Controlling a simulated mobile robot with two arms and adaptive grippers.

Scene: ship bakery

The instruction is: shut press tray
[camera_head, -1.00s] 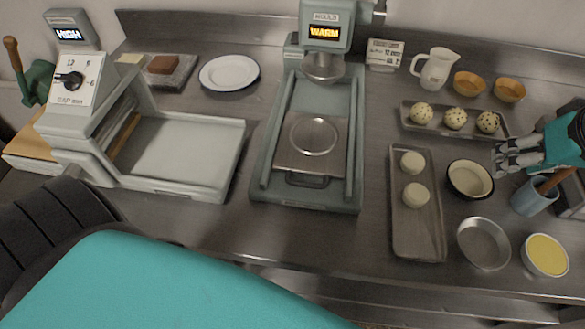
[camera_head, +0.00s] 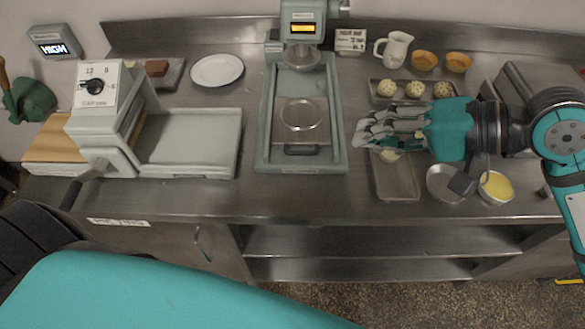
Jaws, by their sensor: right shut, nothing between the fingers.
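The press (camera_head: 302,30) stands at the back middle with a small lit screen and a round head. Its sliding tray (camera_head: 302,140), a flat metal plate with a round disc (camera_head: 301,114) and a dark front handle (camera_head: 302,150), sits between the rails toward the front, out from under the head. My right gripper (camera_head: 362,136) is shut and empty, just right of the press's right rail, its fingers pointing left toward the tray. It hangs above the dough tray. The gripper of my left arm is out of view.
A dough tray (camera_head: 396,188) lies partly hidden under my right gripper. A metal bowl (camera_head: 446,184) and a bowl of yellow filling (camera_head: 496,188) stand to its right. Several dough balls sit on a back tray. A dough sheeter (camera_head: 190,138) is at left.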

